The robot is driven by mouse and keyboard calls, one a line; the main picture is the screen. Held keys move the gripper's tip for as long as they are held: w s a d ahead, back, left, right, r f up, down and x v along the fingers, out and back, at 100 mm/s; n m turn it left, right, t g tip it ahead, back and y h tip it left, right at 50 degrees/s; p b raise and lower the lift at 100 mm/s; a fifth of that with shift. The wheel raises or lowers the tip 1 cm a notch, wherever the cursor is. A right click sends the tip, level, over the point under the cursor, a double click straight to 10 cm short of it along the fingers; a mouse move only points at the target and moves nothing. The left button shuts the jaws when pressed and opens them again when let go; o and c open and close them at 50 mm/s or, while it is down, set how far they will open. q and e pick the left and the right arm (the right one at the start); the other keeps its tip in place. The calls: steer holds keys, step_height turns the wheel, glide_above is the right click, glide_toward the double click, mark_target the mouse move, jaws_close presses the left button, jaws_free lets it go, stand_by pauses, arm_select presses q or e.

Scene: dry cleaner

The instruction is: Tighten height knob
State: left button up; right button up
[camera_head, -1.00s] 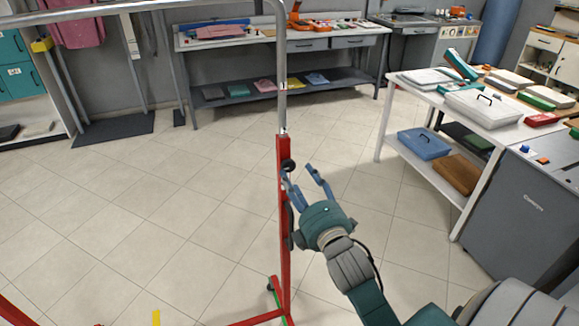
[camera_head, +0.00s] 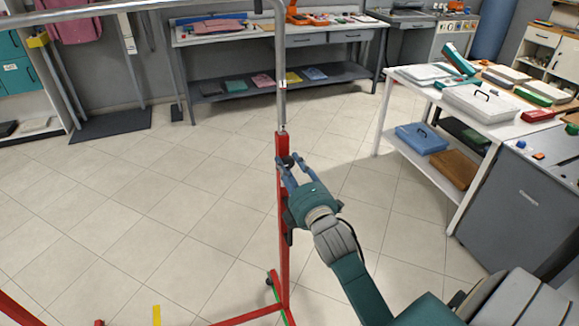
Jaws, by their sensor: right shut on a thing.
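A garment rack stands in front of me, with a red lower post (camera_head: 283,250) and a grey metal upper tube (camera_head: 281,70) rising out of it. The black height knob (camera_head: 286,161) sits near the top of the red post, on its right side, partly hidden by the fingers. My right gripper (camera_head: 291,168) is at the knob, its blue fingers shut on it from the lower right. My left gripper is not in view.
A white table (camera_head: 432,104) with boxes and a grey cabinet (camera_head: 513,210) stand at the right. A workbench (camera_head: 230,40) stands at the back.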

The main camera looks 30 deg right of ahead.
steer(key=shift+m, duration=0.4)
stand_by(0.4)
steer(key=m+p, duration=0.1)
steer(key=m, duration=0.1)
steer(key=shift+m+p, duration=0.4)
steer(key=m+p, duration=0.2)
steer(key=m, duration=0.3)
steer(key=shift+m, duration=0.3)
steer(key=m+p, duration=0.1)
steer(key=m, duration=0.3)
steer(key=shift+p, duration=0.35)
steer(key=shift+m+p, duration=0.65)
steer(key=shift+m, duration=1.85)
steer(key=o, duration=1.1)
steer(key=shift+s, duration=0.1)
